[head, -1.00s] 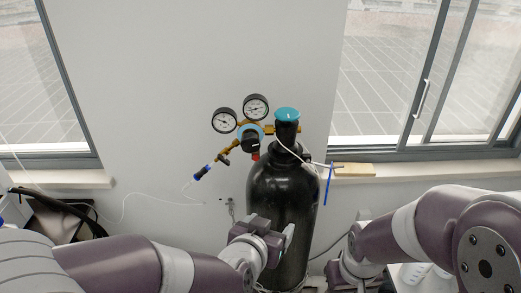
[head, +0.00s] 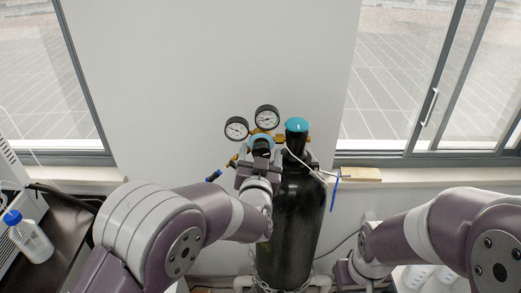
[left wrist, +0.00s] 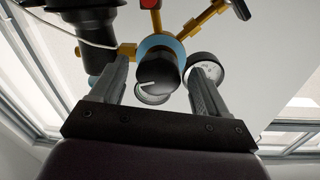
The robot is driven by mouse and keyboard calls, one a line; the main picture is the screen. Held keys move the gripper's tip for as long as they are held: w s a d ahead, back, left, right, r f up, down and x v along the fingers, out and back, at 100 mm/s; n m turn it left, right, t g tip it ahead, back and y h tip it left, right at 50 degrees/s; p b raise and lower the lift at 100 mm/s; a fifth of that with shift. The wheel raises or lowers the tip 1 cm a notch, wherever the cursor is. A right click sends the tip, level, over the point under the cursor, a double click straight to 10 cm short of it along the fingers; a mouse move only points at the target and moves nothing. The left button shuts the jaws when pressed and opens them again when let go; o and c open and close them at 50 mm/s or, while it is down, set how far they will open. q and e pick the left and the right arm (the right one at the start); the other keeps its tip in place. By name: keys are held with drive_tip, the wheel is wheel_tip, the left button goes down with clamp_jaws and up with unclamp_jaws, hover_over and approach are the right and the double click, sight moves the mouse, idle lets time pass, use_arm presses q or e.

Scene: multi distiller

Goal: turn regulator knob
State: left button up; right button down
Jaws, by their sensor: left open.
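The regulator has a black round knob with a white mark (left wrist: 158,77), set on a blue body (left wrist: 160,45) with brass fittings. In the left wrist view the open left gripper (left wrist: 161,80) has one finger on each side of the knob, and the knob shows between them. I cannot tell whether the fingers touch it. In the head view the left gripper (head: 261,162) is just below the knob (head: 262,145), left of the black gas cylinder (head: 300,215). Two dial gauges (head: 237,128) stand above. My right arm is at the right; its fingers are not visible.
The cylinder has a teal cap (head: 297,125), with a white tube and a blue stick (head: 334,192) beside it. A bottle with a blue cap (head: 30,237) is at the lower left. A wall and windows are behind.

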use_arm(q)
drive_tip(key=shift+s+d+r, duration=0.1)
drive_tip(key=shift+s, duration=0.1)
drive_tip(key=c, duration=1)
drive_tip(key=shift+f+n+t+y+b, duration=0.1)
drive_tip(key=shift+n+t+y+b, duration=0.1)
drive_tip(key=shift+n+b, duration=4.05)
drive_tip(key=shift+f+n+t+y+b, duration=0.15)
drive_tip(key=shift+n+b, duration=2.6)
drive_tip(key=shift+b, duration=2.9)
drive_tip(key=shift+r, duration=0.1)
drive_tip(key=o, duration=1)
drive_tip(key=shift+w, duration=0.15)
